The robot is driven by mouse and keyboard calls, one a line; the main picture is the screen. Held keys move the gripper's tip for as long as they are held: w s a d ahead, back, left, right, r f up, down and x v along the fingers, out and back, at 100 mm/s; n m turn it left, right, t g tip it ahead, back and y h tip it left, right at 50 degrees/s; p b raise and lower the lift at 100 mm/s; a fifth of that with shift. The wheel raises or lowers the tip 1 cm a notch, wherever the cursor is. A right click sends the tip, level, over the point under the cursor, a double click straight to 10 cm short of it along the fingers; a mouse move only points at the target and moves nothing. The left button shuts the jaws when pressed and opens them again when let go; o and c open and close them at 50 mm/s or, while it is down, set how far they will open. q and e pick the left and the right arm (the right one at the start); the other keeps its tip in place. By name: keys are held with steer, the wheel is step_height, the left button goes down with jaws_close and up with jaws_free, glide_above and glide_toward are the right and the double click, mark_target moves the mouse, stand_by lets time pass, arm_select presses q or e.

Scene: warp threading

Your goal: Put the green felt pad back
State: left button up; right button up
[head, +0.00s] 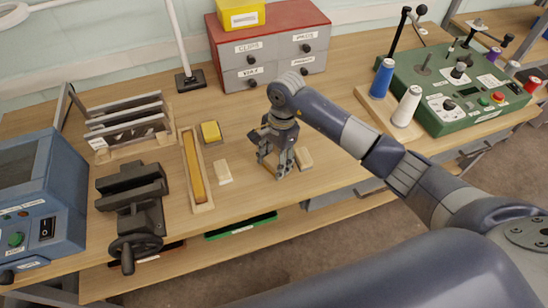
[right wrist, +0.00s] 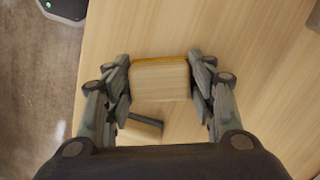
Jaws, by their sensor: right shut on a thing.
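My right gripper (head: 275,172) is shut on a pale wooden block (right wrist: 160,80) with a thin yellow edge along its far side. In the right wrist view the fingers (right wrist: 162,90) press on its two short sides. In the head view the fingers hide much of it, low over the table. A pale wooden block (head: 304,158) lies close to the right of the gripper, and another (head: 223,172) lies to its left. A yellow-topped block (head: 210,131) sits farther back. I cannot make out green felt on any of them. My left gripper is out of view.
A long wooden tray (head: 195,170) with a yellow strip stands left of the blocks, beside a black vise (head: 135,205). A drawer cabinet (head: 270,55) is behind. Spools (head: 383,78) and a green machine (head: 455,85) are right. The table's front edge is close.

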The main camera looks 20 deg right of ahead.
steer(key=shift+f, duration=0.35)
steer(key=shift+f, duration=0.15)
steer(key=o, duration=0.9)
steer(key=shift+o, duration=0.2)
